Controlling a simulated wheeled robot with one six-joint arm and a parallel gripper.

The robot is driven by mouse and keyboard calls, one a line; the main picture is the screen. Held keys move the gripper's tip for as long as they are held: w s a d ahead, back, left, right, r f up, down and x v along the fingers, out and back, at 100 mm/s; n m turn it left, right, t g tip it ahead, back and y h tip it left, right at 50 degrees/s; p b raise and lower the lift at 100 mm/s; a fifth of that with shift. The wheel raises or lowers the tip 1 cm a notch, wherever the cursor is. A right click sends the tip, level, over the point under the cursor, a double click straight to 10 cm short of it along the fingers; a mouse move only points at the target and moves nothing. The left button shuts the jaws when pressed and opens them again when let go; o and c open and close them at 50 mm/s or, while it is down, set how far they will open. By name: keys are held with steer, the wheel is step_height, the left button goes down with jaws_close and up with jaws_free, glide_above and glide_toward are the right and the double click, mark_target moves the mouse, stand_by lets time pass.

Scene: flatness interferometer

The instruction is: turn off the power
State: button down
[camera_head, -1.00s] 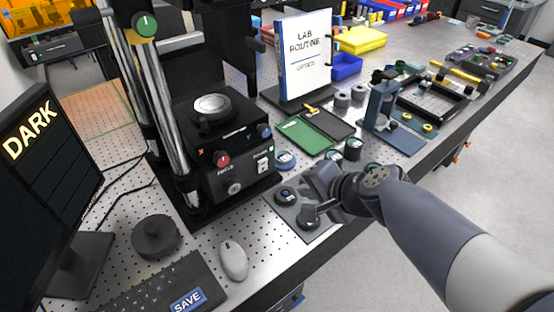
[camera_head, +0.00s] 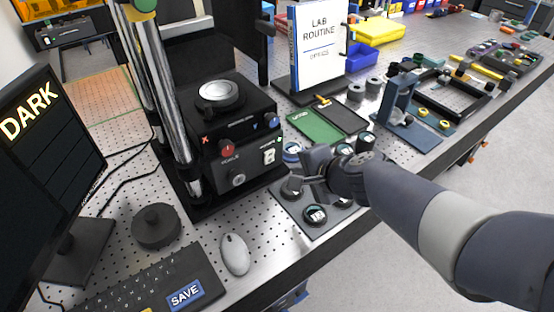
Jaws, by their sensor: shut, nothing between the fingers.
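The black interferometer (camera_head: 235,130) stands at centre left, with a round silver piece (camera_head: 219,93) on top. Its front has a red knob (camera_head: 227,148), a blue knob (camera_head: 274,121), a round silver fitting (camera_head: 238,179) and a small white switch-like part (camera_head: 269,156). The lettering beside that part is too small to read, so I cannot tell whether it is the power switch or its position. My gripper (camera_head: 303,184) is shut and empty, right of and in front of the instrument's front face. It appears above the grey pad and partly hides the discs there.
A grey pad (camera_head: 318,232) with dark round discs lies under my gripper. A mouse (camera_head: 235,254), keyboard (camera_head: 165,280), black round knob (camera_head: 156,226) and a monitor reading DARK (camera_head: 35,150) are at left.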

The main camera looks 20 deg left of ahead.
mark_target(270, 156)
steer(key=b+x, duration=0.1)
steer(key=x, duration=0.5)
steer(key=shift+a+f, duration=0.1)
steer(key=shift+f, duration=0.2)
steer(key=shift+w+a+r+p, duration=0.15)
steer(key=shift+w+a+p, duration=0.1)
steer(key=shift+w+a, duration=0.2)
steer(key=shift+w+a+r+p, duration=0.2)
steer(key=shift+w+a, duration=0.2)
steer(key=shift+w+a+p, duration=0.35)
steer(key=shift+w+a, duration=0.25)
steer(key=shift+a, duration=0.05)
steer(key=p, duration=0.1)
steer(key=r+p, duration=0.1)
steer(key=p, duration=0.1)
steer(key=shift+w+a, duration=0.1)
steer(key=shift+a, duration=0.1)
steer(key=shift+f+b, duration=0.4)
steer(key=shift+r, duration=0.15)
